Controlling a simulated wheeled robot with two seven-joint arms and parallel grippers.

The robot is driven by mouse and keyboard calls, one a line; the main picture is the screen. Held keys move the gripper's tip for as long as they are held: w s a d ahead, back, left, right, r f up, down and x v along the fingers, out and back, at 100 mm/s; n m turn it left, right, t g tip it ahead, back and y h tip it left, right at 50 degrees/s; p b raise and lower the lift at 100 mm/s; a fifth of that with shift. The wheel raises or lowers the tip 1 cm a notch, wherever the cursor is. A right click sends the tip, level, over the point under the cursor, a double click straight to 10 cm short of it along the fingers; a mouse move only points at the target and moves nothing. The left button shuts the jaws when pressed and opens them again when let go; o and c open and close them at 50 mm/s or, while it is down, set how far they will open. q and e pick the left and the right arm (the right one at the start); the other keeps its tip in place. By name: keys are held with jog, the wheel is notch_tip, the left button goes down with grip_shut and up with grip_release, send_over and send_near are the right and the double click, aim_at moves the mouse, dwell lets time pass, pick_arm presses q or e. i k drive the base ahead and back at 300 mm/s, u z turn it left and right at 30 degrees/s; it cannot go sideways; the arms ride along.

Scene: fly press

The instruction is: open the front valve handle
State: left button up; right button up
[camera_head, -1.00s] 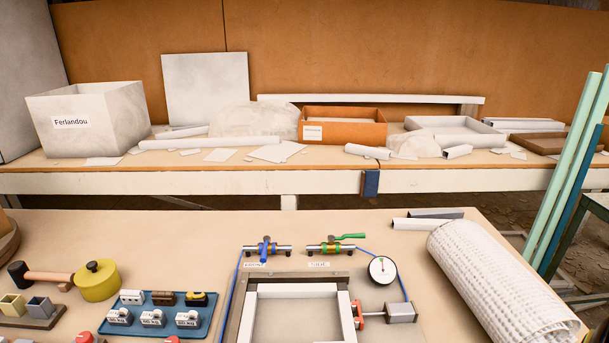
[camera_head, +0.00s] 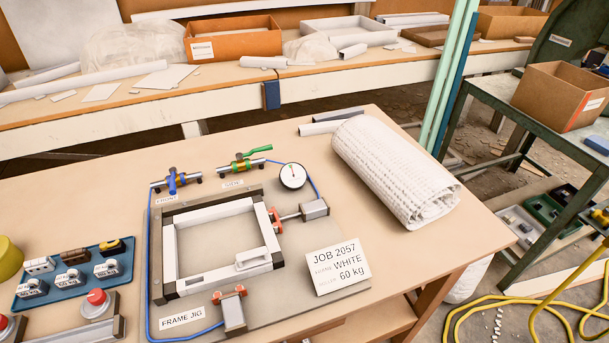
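Two small valves sit on the table behind the frame jig. The left valve (camera_head: 176,181) has a blue handle (camera_head: 172,183) lying across its pipe; its small label looks like "FRONT". The right valve (camera_head: 243,164) has a green handle (camera_head: 261,149) pointing right, roughly along its pipe; its label looks like "SIDE". A blue hose (camera_head: 149,265) runs from the left valve to the front cylinder (camera_head: 234,313). Another hose runs from the right valve past a round gauge (camera_head: 293,176) to the side cylinder (camera_head: 314,208). Neither of my grippers is in view.
The frame jig (camera_head: 165,285) holds a white frame (camera_head: 174,247). A job card (camera_head: 338,265) reads white, 60 kg. A white mesh roll (camera_head: 390,170) lies at the right. A blue tray (camera_head: 36,297) of small parts is at the left. The table between tray and valves is clear.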

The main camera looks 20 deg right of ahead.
aim_at(173, 170)
jog(key=z, duration=0.55)
jog(key=k, duration=0.95)
jog(key=u, duration=1.6)
jog(key=i, duration=0.55)
